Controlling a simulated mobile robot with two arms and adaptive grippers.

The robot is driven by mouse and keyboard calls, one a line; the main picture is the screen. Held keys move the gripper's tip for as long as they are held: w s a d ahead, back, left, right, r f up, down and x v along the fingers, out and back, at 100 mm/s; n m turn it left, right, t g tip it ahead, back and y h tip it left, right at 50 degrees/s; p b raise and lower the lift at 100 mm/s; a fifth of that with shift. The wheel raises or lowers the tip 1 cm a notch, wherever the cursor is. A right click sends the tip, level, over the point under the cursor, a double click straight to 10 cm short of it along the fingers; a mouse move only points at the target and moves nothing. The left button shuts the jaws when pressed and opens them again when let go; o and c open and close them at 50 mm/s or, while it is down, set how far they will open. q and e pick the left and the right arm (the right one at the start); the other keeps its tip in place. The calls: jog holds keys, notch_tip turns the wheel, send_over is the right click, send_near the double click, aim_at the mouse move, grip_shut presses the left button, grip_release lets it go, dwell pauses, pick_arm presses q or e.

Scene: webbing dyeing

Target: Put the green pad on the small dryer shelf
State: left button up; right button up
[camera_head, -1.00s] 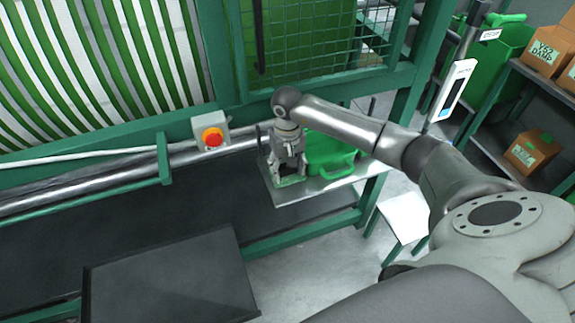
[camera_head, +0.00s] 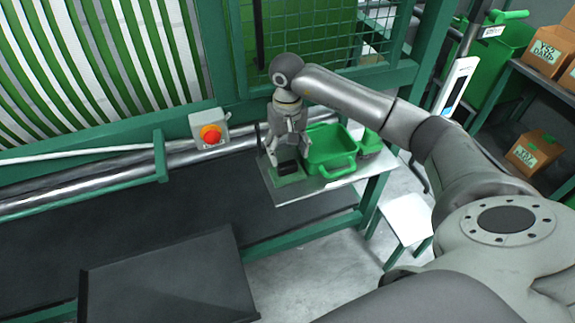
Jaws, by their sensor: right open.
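The small metal dryer shelf (camera_head: 318,184) juts out at the right end of the machine front. A flat green pad (camera_head: 289,179) lies on its left part, with a small dark block-like shape (camera_head: 287,167) over its rear; I cannot tell whether that shape is a separate thing or part of the gripper. My right gripper (camera_head: 284,158) points down just above and behind the pad, with its fingers apart. Its fingertips partly hide the pad's back edge, so contact is hard to judge. My left gripper is out of view.
A green tray with a handle (camera_head: 331,150) stands on the shelf right beside the gripper. A red emergency button (camera_head: 211,134) is on the machine rail to the left. A dark flat panel (camera_head: 165,280) is in front. Cardboard boxes (camera_head: 535,150) stand on a rack at right.

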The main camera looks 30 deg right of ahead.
aim_at(287, 164)
notch_tip(287, 164, up, 6)
jog(key=shift+f+b, duration=0.25)
jog(key=shift+b, duration=0.3)
